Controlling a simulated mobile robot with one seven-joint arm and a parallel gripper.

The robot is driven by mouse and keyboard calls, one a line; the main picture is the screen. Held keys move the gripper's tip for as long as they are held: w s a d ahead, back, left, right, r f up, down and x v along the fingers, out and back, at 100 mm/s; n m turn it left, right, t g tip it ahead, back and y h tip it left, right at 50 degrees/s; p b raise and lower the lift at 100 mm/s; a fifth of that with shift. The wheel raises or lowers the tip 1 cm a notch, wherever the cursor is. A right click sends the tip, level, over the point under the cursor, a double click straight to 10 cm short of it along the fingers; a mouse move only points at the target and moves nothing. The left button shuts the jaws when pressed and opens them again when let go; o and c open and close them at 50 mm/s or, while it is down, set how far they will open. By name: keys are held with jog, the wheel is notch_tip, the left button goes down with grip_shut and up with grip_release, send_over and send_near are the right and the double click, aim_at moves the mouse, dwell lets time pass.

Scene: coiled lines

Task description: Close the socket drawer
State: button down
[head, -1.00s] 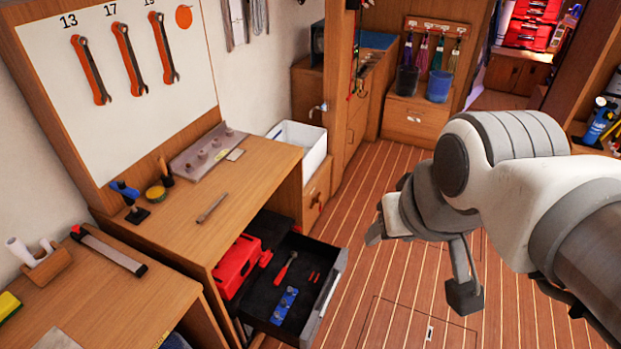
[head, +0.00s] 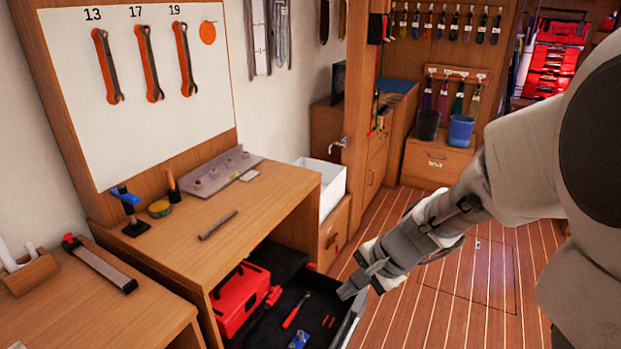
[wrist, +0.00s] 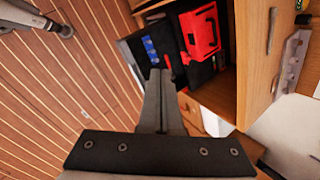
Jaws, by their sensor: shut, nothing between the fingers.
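The socket drawer (head: 272,325) is pulled out from under the workbench, with a dark lining and a grey front edge. It holds a red case (head: 240,300), a red-handled hammer (head: 297,310) and a blue socket rail (head: 300,339). My gripper (head: 360,284) is shut and empty, over the drawer's right front edge in the head view. In the wrist view my gripper (wrist: 158,72) points at the open drawer, with the red case (wrist: 200,30) and blue rail (wrist: 150,50) beyond its tips. I cannot tell whether the fingertips touch the drawer.
The workbench top (head: 250,215) bears a metal rod (head: 217,224) and a grey rack (head: 222,171). A white bin (head: 325,183) stands just beyond the bench. The striped wooden floor (head: 440,320) right of the drawer is clear.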

jog(key=w+d+f+m+b, duration=0.15)
jog(key=f+m+b, duration=0.25)
jog(key=f, duration=0.9)
jog(key=d+f+m+g+h+b, duration=0.1)
jog(key=d+f+m+b, duration=0.3)
jog(key=f, duration=1)
jog(key=w+d+f+m+b, duration=0.1)
jog(key=f+m+b, duration=0.4)
jog(key=f, duration=0.8)
jog(key=w+a+f+b, duration=0.4)
jog(key=a+f, duration=0.3)
jog(key=f, duration=0.1)
jog(key=shift+f, duration=0.35)
